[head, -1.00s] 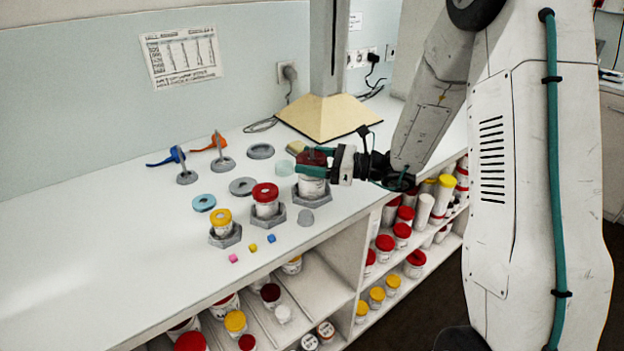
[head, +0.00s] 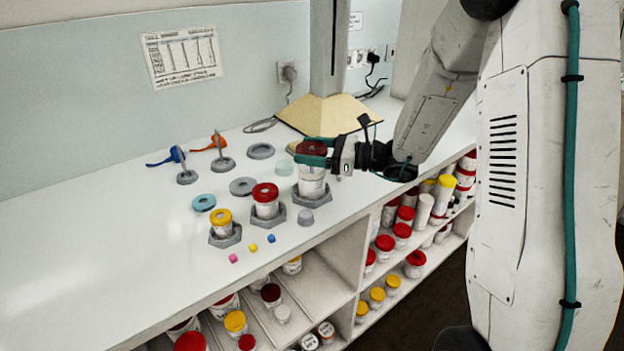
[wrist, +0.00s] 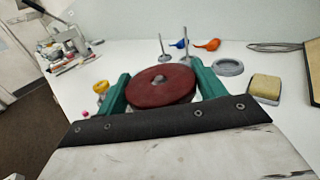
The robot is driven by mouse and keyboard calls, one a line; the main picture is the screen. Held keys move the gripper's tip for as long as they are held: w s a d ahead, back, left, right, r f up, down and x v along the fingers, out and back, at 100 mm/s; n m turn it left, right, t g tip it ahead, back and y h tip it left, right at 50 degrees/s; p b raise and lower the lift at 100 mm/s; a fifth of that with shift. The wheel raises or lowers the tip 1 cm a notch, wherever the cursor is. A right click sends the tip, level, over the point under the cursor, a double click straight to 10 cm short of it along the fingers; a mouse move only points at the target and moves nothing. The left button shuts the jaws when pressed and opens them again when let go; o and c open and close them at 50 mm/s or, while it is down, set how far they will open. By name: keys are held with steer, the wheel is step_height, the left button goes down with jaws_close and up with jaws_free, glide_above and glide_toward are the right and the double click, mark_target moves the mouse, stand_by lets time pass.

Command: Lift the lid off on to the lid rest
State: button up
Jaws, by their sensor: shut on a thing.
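My gripper (head: 314,153) is shut on a dark red lid (head: 312,147), with one green finger on each side of it. In the wrist view the lid (wrist: 160,84) lies flat between the two fingers. The white jar (head: 312,182) stands upright in a grey hexagonal holder, right below the lid; I cannot tell whether lid and jar touch. Grey round rings lie on the bench: one (head: 243,187) to the left of the jar and one (head: 261,151) farther back, which also shows in the wrist view (wrist: 228,67). I cannot tell which is the lid rest.
A red-lidded jar (head: 265,199) and a yellow-lidded jar (head: 222,221) stand in holders to the left. A blue ring (head: 204,203), small cubes (head: 253,247) and orange and blue scoops lie nearby. A tan sponge (wrist: 264,88) lies right in the wrist view.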

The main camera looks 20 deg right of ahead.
steer(key=shift+r, duration=1.4)
steer(key=s+d, duration=0.2)
steer(key=s, duration=0.4)
steer(key=shift+s, duration=0.35)
steer(key=shift+d, duration=0.1)
